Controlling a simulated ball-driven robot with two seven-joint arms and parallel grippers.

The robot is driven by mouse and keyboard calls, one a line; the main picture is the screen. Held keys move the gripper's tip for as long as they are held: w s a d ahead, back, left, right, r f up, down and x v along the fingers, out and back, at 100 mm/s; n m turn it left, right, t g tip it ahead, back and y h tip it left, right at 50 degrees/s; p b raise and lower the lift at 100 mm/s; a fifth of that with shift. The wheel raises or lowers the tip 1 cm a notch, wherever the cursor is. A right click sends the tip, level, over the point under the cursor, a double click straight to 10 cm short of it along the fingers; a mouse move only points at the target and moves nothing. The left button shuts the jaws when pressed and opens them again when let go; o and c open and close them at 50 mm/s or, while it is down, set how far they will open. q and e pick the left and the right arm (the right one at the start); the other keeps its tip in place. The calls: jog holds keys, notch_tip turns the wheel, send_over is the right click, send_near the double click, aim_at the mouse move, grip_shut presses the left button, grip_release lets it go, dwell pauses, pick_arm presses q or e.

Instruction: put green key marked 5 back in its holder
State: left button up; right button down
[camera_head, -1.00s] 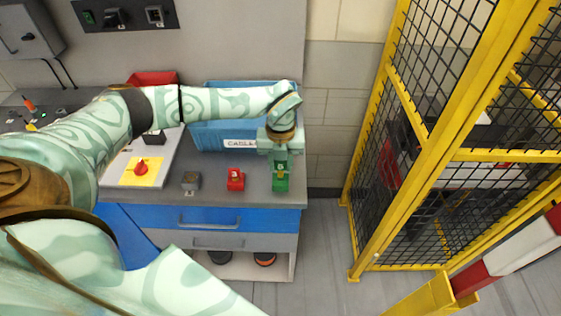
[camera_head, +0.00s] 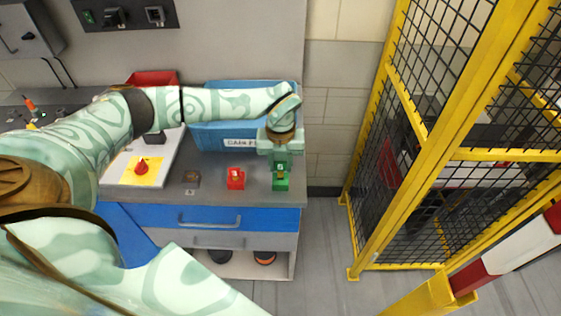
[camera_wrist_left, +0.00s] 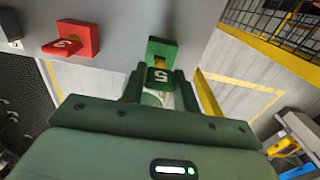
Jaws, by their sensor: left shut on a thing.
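The green key marked 5 (camera_head: 280,168) is between the fingers of my left gripper (camera_head: 280,158), which is shut on it. In the left wrist view the key (camera_wrist_left: 160,78) shows its white 5 between the two dark green fingers (camera_wrist_left: 159,88). The green holder (camera_head: 282,185) sits at the right front of the bench, directly by the key; it also shows in the left wrist view (camera_wrist_left: 163,47). The key's end meets or overlaps the holder in both views. I cannot tell how deep it sits. My right gripper is not in view.
A blue bin (camera_head: 215,135) is behind. A white panel with a red knob (camera_head: 142,166) lies further left. A yellow mesh fence (camera_head: 400,140) stands right.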

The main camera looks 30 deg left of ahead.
pick_arm(q)
jog(key=shift+f+b, duration=0.65)
jog(key=shift+f, duration=0.85)
jog(key=o, duration=1.2)
jog(key=shift+c, duration=0.2)
notch_tip(320, 180, up, 16)
jog(key=p, duration=0.1)
jog(key=shift+r+p, duration=0.15)
jog(key=shift+p, duration=0.2)
